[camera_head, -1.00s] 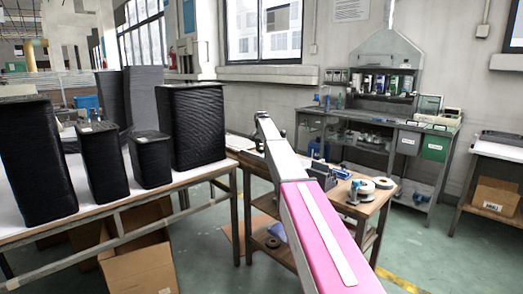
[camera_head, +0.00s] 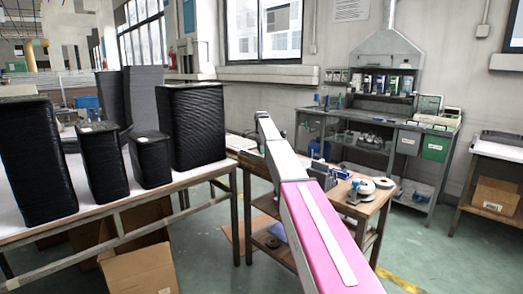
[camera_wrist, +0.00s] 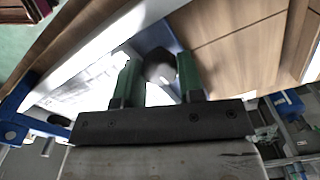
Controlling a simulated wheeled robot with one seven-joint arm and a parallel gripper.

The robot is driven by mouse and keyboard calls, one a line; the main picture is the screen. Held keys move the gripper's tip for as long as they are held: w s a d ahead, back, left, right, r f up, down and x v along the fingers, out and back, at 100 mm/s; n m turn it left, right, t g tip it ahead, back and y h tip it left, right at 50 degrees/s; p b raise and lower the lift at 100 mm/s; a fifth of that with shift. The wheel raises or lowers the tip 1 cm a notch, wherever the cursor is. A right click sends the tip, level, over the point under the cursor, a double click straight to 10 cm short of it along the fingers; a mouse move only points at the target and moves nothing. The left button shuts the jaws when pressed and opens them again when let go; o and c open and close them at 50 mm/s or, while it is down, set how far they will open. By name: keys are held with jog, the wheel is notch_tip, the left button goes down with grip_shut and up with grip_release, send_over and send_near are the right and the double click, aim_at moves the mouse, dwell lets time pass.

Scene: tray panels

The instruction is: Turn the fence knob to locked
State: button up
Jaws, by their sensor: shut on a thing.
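In the wrist view, my gripper (camera_wrist: 160,78) has two green fingers. They are closed on a round dark knob (camera_wrist: 159,62) with a grey, shiny face, which sits between the fingertips. A blue-grey flat piece shows behind the knob; I cannot tell whether it is the fence. Any locked mark on the knob is not visible. In the head view, my pink and grey arm reaches to a small wooden bench (camera_head: 376,205), and the gripper and knob cannot be made out there.
A long table (camera_head: 190,178) with several black stacked panels (camera_head: 190,125) stands on the left. On the small bench are tape rolls (camera_head: 383,183). A workbench (camera_head: 375,125) with a hood stands behind. Open floor lies to the right.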

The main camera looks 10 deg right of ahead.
jog(key=shift+m, duration=0.3)
jog(key=o, duration=0.9)
jog(key=shift+r, duration=0.1)
notch_tip(320, 180, up, 11)
jog(key=shift+f, duration=0.2)
jog(key=shift+s, duration=0.1)
